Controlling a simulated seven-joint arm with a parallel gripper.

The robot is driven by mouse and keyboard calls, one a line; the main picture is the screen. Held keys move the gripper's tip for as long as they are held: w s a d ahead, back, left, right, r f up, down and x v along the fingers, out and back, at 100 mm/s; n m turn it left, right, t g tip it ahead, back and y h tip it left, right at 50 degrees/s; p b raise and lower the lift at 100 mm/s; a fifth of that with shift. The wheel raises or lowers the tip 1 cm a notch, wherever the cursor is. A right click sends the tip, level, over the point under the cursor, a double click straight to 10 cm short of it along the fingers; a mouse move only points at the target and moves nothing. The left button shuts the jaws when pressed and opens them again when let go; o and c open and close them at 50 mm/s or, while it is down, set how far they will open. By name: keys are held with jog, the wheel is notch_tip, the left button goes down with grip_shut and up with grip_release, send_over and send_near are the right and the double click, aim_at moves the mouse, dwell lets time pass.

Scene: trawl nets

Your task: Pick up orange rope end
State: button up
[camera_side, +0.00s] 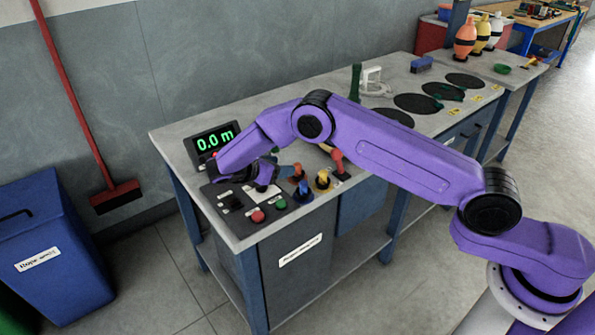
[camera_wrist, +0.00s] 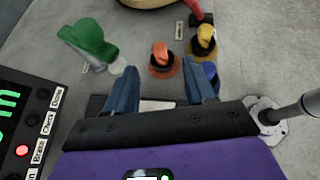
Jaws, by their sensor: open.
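The orange rope end (camera_wrist: 160,52) stands upright on a round orange-brown base in the wrist view, just beyond the fingertips and between their lines. It also shows in the side view (camera_side: 297,171), right of the gripper. A yellow end (camera_wrist: 206,34) stands to its right and a green piece (camera_wrist: 88,42) to its left. A blue piece (camera_wrist: 210,72) is partly hidden behind the right finger. My gripper (camera_wrist: 160,78) is open, with nothing between its blue fingers. In the side view my gripper (camera_side: 267,176) is low over the bench's control panel.
A display reading 0.0 m (camera_side: 214,141) stands behind my gripper. Red and green buttons (camera_side: 258,216) lie in front of it. A red-topped piece (camera_side: 338,163) is to the right. The bench (camera_side: 180,135) has round dark openings farther right.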

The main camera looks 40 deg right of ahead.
aim_at(297, 164)
jog(key=shift+x, duration=3.75)
jog(key=shift+r, duration=0.15)
grip_shut()
